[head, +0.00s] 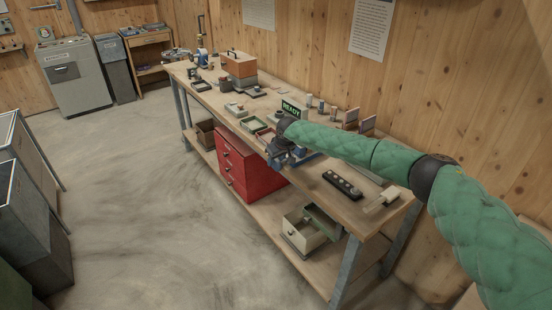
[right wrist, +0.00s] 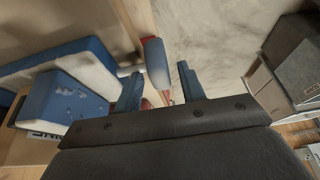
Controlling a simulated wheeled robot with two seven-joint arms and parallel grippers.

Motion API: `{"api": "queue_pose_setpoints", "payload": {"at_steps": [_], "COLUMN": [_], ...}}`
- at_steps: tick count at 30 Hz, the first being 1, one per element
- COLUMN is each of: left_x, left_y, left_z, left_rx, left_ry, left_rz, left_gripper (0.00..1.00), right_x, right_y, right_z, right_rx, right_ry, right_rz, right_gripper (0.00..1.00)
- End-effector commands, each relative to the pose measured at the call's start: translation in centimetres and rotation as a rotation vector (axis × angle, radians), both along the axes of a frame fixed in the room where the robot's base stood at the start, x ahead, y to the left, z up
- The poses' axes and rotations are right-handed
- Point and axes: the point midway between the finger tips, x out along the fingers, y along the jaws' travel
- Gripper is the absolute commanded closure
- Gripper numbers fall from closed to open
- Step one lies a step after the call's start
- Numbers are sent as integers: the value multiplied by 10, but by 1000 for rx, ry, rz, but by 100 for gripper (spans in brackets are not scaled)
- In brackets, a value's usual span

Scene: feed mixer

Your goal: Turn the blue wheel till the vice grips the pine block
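The blue vice (head: 309,156) stands near the front edge of the workbench, largely hidden by my right arm and gripper. In the right wrist view its blue body (right wrist: 62,98) fills the left side. A blue-grey rounded part with red ends, apparently the wheel seen edge-on (right wrist: 156,62), sits at the end of a pale shaft. My right gripper (head: 277,157) is at the vice. Its blue fingers (right wrist: 160,85) are apart, one on each side of the wheel's edge, with a gap at the right finger. I cannot make out the pine block. My left gripper is out of view.
The workbench (head: 330,205) also carries a green READY sign (head: 291,107), a dark strip with several knobs (head: 342,185), small trays and an orange-brown box (head: 238,64). A red drawer cabinet (head: 247,165) stands on the lower shelf. The floor in front is clear.

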Motion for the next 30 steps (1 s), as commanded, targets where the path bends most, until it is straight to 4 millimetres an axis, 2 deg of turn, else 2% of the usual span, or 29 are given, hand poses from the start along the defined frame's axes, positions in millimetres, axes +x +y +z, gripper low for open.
{"api": "queue_pose_setpoints", "payload": {"at_steps": [7,13,23,30], "left_x": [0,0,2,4], "left_y": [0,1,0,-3], "left_z": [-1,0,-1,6], "left_rx": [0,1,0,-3], "left_ry": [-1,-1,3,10], "left_rz": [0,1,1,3], "left_gripper": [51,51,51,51], "right_x": [0,0,0,-3], "right_y": [0,0,0,-2], "right_z": [0,0,-1,-3], "right_rx": [1,0,15,70], "right_ry": [-1,-1,-20,-91], "right_rz": [0,1,1,0], "right_gripper": [62,100,100,100]}}
